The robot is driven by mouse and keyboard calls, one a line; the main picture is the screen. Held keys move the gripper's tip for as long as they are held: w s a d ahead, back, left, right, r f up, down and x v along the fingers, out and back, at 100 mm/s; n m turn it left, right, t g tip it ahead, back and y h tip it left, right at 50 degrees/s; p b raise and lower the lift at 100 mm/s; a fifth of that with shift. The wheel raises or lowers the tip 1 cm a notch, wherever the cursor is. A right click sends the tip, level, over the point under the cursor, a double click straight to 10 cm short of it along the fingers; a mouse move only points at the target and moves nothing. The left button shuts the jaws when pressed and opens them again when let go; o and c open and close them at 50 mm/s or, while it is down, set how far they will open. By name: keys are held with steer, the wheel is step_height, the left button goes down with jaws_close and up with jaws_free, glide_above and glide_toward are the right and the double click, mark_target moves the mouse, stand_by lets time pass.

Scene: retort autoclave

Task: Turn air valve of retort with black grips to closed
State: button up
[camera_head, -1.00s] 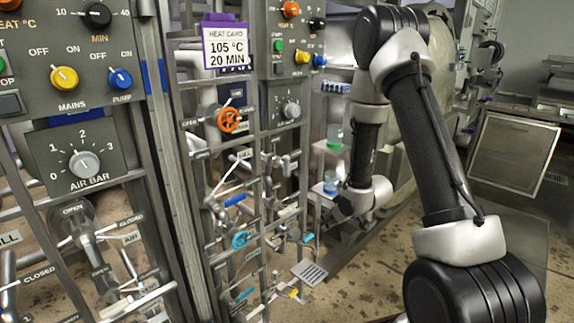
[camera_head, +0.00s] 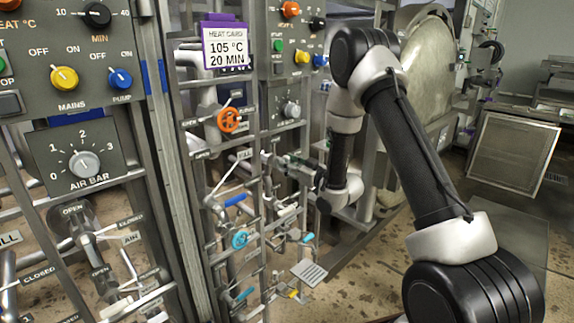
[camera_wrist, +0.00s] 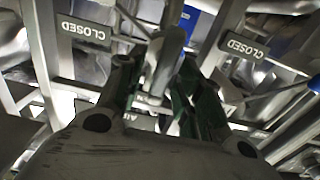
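My gripper (camera_head: 286,163) is in among the pipes and valves of the middle retort in the head view, small and partly lost against the metal. In the wrist view its two dark green fingers (camera_wrist: 163,85) stand apart, with grey valve metal (camera_wrist: 166,58) showing beyond and between them. I cannot tell whether they touch it. Upside-down CLOSED plates (camera_wrist: 84,32) (camera_wrist: 243,46) flank the fingers. An AIR label partly shows below, behind the gripper. I cannot make out black grips on any lever; they may be hidden or too dark.
Other levers have blue (camera_head: 235,200), white (camera_head: 288,211) and yellow (camera_head: 294,294) grips. Upright frame posts (camera_head: 170,160) crowd the left. Open floor (camera_head: 375,285) lies right of the valves.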

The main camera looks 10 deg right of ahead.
steer(key=shift+w+a, duration=0.2)
steer(key=shift+w, duration=0.15)
jaws_close()
